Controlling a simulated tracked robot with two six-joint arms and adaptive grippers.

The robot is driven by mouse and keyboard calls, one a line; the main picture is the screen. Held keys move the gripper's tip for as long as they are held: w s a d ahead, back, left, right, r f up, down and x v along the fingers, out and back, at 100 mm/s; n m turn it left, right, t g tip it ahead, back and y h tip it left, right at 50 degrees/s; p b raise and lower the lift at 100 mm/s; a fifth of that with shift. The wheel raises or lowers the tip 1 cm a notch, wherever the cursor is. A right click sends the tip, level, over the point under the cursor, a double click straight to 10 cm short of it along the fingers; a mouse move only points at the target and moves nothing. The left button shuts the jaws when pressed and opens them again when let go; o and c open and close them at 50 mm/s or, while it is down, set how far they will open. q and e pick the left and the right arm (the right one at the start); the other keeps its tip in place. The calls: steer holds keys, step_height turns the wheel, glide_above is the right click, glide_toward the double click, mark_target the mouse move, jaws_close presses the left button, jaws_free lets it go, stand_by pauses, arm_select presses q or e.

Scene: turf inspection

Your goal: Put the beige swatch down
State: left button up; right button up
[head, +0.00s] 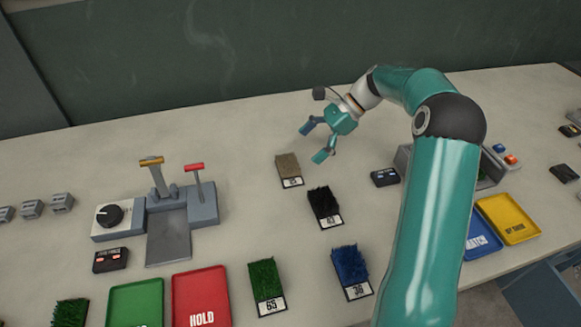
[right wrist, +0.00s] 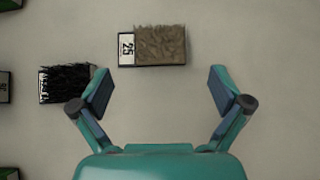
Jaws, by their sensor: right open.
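The beige swatch (head: 288,168) lies flat on the pale table, its numbered label toward the front. In the right wrist view the beige swatch (right wrist: 160,46) lies just ahead of the fingertips, with its label reading 25 on the left. My right gripper (head: 315,143) is open and empty, behind and slightly right of the swatch, apart from it. In the right wrist view the open fingers (right wrist: 163,90) have bare table between them. My left gripper is not in view.
A black swatch (head: 323,205), green swatch (head: 266,282) and blue swatch (head: 351,268) lie nearer the front. A lever device (head: 170,215) stands left. Green (head: 135,300), red (head: 202,297), blue (head: 480,243) and yellow (head: 508,218) trays lie around. The table behind the swatches is clear.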

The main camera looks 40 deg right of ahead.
mark_target(290, 163)
steer(key=shift+x, duration=3.35)
steer(key=shift+a+r, duration=0.15)
steer(key=shift+c, duration=0.3)
steer(key=c, duration=0.8)
steer(key=shift+r, duration=0.2)
